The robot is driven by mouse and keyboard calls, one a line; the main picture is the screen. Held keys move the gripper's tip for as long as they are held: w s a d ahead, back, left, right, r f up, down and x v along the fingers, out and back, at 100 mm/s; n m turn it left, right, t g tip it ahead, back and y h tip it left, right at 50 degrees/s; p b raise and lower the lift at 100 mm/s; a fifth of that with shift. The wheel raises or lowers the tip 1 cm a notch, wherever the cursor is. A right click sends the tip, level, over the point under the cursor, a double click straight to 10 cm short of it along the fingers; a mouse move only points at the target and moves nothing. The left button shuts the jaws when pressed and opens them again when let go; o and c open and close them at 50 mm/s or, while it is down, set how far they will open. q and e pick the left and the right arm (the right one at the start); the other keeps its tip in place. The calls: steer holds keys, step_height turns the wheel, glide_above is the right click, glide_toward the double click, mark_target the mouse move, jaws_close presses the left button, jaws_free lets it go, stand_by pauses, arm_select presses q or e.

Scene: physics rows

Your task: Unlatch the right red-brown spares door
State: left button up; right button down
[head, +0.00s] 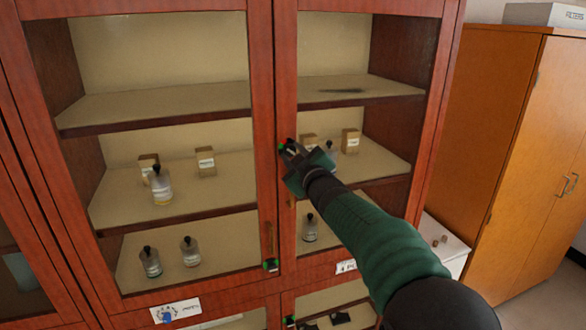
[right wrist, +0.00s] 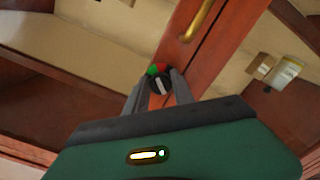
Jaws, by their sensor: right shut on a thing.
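The right red-brown door (head: 287,75) has a glass pane and looks closed in its frame. My right gripper (head: 292,153) is at its left stile, at mid height. In the right wrist view, the gripper's fingers (right wrist: 158,92) are shut on a small black latch knob (right wrist: 158,84) with a pale pointer line. Green and red marks show behind the knob. In the head view, the gripper mostly hides the knob, with some green beside it. A brass handle (right wrist: 200,20) is on the door stile near the knob. My left gripper is out of view.
Bottles (head: 161,185) and small boxes (head: 205,161) sit on shelves behind the glass. A wooden cupboard (head: 510,150) stands to the right.

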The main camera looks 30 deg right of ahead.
steer(key=n+b, duration=0.2)
steer(key=n, duration=0.1)
steer(key=shift+n+b, duration=1.45)
steer(key=shift+n, duration=1.15)
steer(key=c, duration=1.4)
jaws_free()
steer(key=shift+c, duration=0.2)
steer(key=o, duration=0.4)
steer(key=shift+a, duration=0.2)
steer(key=shift+c, duration=0.2)
steer(key=shift+a+r, duration=0.1)
